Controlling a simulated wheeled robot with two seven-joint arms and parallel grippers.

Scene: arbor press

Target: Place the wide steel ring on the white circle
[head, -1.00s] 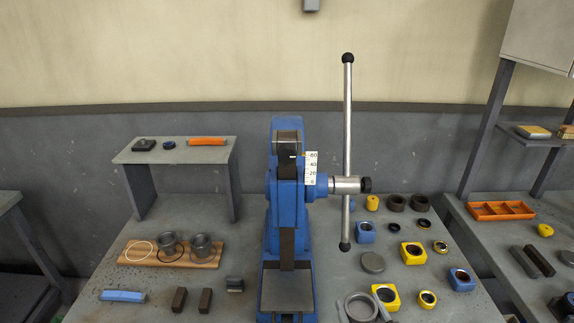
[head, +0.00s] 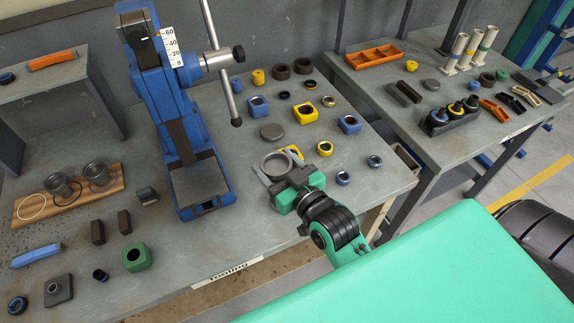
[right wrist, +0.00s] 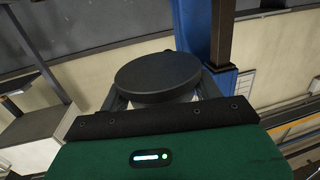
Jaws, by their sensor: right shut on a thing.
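I cannot tell whether the ring touches the table. The white circle (head: 32,207) is an empty outline at the left end of a wooden board (head: 113,186), far left of the gripper. My left gripper is not in view.
The blue arbor press (head: 177,120) stands between board and gripper. A green block (head: 137,257) and dark blocks (head: 97,232) lie in front.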

